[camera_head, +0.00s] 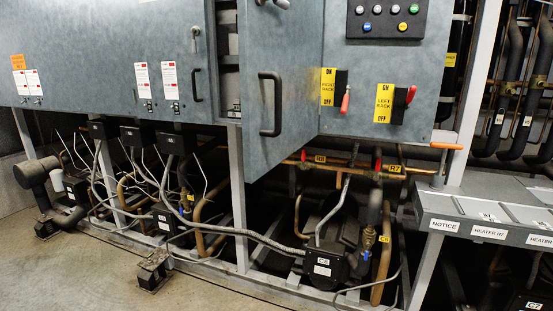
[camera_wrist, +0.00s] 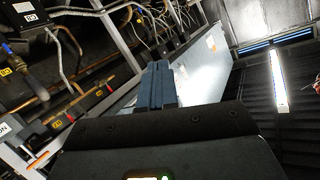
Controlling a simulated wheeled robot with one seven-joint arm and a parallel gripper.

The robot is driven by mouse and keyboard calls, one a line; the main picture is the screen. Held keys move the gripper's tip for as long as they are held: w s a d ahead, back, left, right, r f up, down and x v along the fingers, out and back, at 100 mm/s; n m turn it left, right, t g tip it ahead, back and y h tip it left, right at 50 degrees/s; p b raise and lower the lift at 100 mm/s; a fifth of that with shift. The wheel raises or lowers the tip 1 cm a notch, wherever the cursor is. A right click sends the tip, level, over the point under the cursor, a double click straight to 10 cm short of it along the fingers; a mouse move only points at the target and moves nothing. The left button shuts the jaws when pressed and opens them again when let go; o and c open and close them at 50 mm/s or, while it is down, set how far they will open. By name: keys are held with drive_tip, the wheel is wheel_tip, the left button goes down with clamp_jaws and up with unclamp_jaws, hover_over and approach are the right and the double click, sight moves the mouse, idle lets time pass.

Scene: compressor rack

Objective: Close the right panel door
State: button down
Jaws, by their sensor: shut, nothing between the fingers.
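The right panel door (camera_head: 295,95) is a grey metal door with a black vertical handle (camera_head: 270,103) near its left edge. It stands open in the head view, with its left edge swung out toward me and its right side by the switch panel. A dark gap (camera_head: 229,60) shows left of it. My gripper (camera_wrist: 157,75) shows only in the wrist view, its two blue-grey fingers shut together and empty. A pale panel surface (camera_wrist: 205,62) lies beyond the fingers; I cannot tell whether they touch it.
The switch panel (camera_head: 388,100) has a red right-rack switch (camera_head: 346,99) and a left-rack switch (camera_head: 410,95). Compressors (camera_head: 325,268), pipes and cables fill the rack below. A grey ledge (camera_head: 470,208) juts out at right. The floor (camera_head: 90,275) is clear at front left.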

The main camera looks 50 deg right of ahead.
drive_tip(key=w+d+m+b, duration=0.2)
drive_tip(key=w+d+m, duration=0.4)
drive_tip(key=w, duration=0.4)
drive_tip(key=m+t+y+b, duration=0.3)
drive_tip(key=m+y+b, duration=0.1)
drive_tip(key=y+b, duration=0.15)
approach(263, 152)
drive_tip(key=shift+y, duration=0.25)
drive_tip(key=p+x, duration=0.1)
drive_tip(key=x, duration=0.5)
drive_tip(key=shift+w+d+f, duration=0.1)
drive_tip(key=shift+w, duration=0.35)
drive_tip(key=shift+w, duration=0.1)
